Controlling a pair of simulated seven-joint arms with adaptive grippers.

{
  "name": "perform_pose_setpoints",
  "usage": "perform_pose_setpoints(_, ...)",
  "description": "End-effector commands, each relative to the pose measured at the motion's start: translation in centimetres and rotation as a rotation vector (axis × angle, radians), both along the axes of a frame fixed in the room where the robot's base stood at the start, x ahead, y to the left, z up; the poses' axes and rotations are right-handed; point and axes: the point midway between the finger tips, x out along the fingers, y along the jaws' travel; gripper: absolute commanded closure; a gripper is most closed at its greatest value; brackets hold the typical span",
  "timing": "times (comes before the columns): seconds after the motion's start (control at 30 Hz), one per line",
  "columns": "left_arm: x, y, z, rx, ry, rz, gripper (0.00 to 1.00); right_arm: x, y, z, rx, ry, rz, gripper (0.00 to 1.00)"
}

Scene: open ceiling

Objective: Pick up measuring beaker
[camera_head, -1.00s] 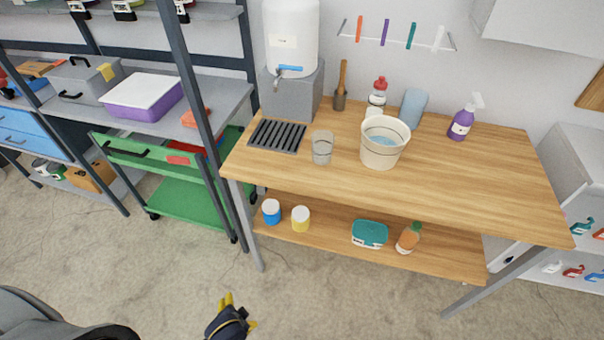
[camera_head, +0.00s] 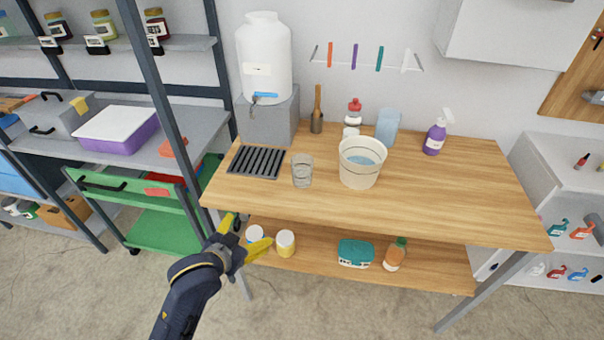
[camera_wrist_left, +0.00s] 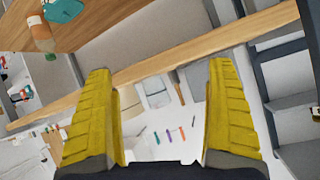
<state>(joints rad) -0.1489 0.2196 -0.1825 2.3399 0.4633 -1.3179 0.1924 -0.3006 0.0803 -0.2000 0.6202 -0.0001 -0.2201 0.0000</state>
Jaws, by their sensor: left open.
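The measuring beaker (camera_head: 302,170), a clear see-through cup, stands upright on the wooden table (camera_head: 440,205) in the head view, left of the bucket. My left gripper (camera_head: 250,236) is open and empty, with yellow fingers. It is in front of the table's left front edge, lower left of the beaker and apart from it. In the left wrist view the two fingers (camera_wrist_left: 162,85) stand wide apart with nothing held between them. I cannot make out the beaker for certain in that view. My right gripper is not in view.
A cream bucket (camera_head: 361,163) stands close right of the beaker. A black drain grate (camera_head: 256,162) and white water tank (camera_head: 264,60) are to its left and behind. Jars (camera_head: 285,243) sit on the lower shelf near my gripper.

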Motion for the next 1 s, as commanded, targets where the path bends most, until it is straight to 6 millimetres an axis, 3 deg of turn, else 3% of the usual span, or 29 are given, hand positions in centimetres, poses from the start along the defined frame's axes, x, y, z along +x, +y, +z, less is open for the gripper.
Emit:
perform_pose_setpoints(0.03,1.7,-0.9,1.8,-0.052,-0.034,-0.022,0.11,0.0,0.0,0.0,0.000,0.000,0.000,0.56)
perform_pose_setpoints(0.2,5.3,-3.6,6.4,-0.214,-0.098,-0.090,0.11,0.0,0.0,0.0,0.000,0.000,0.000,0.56)
perform_pose_setpoints(0.4,7.1,-5.1,9.5,-0.318,-0.129,-0.135,0.11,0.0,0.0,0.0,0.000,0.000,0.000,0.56)
perform_pose_setpoints(0.67,9.5,-6.5,9.6,-0.346,-0.134,-0.145,0.11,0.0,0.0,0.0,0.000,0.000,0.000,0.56)
perform_pose_setpoints(1.0,14.8,-9.2,7.7,-0.344,-0.133,-0.144,0.11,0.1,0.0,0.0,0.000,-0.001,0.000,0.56)
